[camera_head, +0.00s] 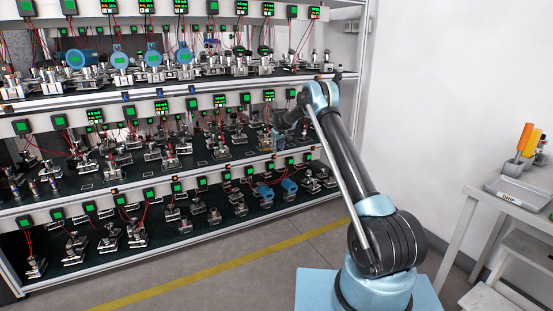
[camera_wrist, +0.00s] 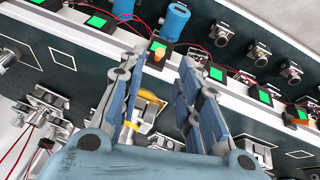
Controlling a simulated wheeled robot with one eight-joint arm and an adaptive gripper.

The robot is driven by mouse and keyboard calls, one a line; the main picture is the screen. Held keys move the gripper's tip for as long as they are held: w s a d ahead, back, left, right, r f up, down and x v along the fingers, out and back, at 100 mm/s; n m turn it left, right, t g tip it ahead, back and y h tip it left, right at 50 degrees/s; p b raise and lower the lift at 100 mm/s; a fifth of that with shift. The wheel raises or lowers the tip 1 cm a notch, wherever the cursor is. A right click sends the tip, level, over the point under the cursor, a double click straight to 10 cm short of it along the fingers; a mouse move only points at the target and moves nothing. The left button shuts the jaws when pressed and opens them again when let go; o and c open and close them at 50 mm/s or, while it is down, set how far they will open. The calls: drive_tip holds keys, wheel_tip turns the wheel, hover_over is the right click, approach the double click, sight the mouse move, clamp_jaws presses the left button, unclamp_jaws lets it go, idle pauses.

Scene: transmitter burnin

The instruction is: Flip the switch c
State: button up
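My gripper (camera_wrist: 162,72) is open, with a clear gap between its two fingers in the wrist view. Between and just beyond the fingertips, a small orange-topped switch (camera_wrist: 158,57) sits on the white shelf rail (camera_wrist: 233,98), beside a green-lit display. I see no contact between the fingers and this switch. Another orange-topped switch (camera_wrist: 295,112) is farther right along the rail. No letter is readable, so I cannot tell which one is switch c. In the head view my arm reaches to the rack, and my gripper (camera_head: 275,136) is small and partly lost among the fittings.
The rack's shelves (camera_head: 75,200) carry many metal transmitters, red wires and green displays. A blue transmitter (camera_wrist: 175,20) stands close behind the rail near my fingers. At right is a grey table (camera_head: 475,200) with a tray (camera_head: 515,193). A yellow line (camera_head: 200,275) crosses the open floor.

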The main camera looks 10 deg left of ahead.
drive_tip(key=shift+x, duration=3.7)
clamp_jaws()
